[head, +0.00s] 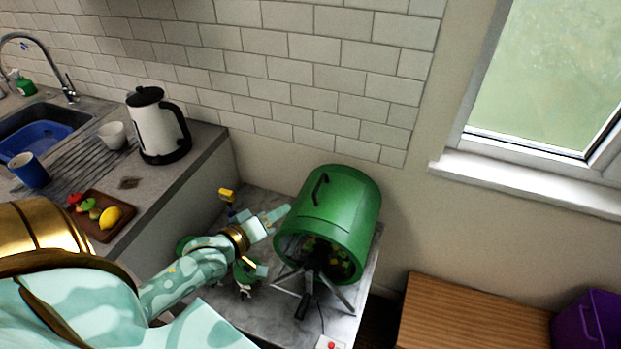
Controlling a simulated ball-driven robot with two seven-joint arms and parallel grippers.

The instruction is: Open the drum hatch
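The green drum (355,215) lies on its side on a black stand on the grey worktop. Its hatch (335,195) is a curved panel on the upper side with a black bar handle (319,188), and it looks shut. The round front end shows dark, with small coloured pieces inside. My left gripper (273,217) is just left of the drum, its fingers pointing towards the drum's upper left side, apart from the handle. I cannot make out whether its fingers are parted. My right gripper is not in view.
Small green and yellow items (227,195) stand around my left forearm. A crank and stand legs (303,303) are below the drum, with a red button box (330,343) in front. A wooden surface (470,315) and purple crate (590,322) are at right. A kettle (158,128) stands back left.

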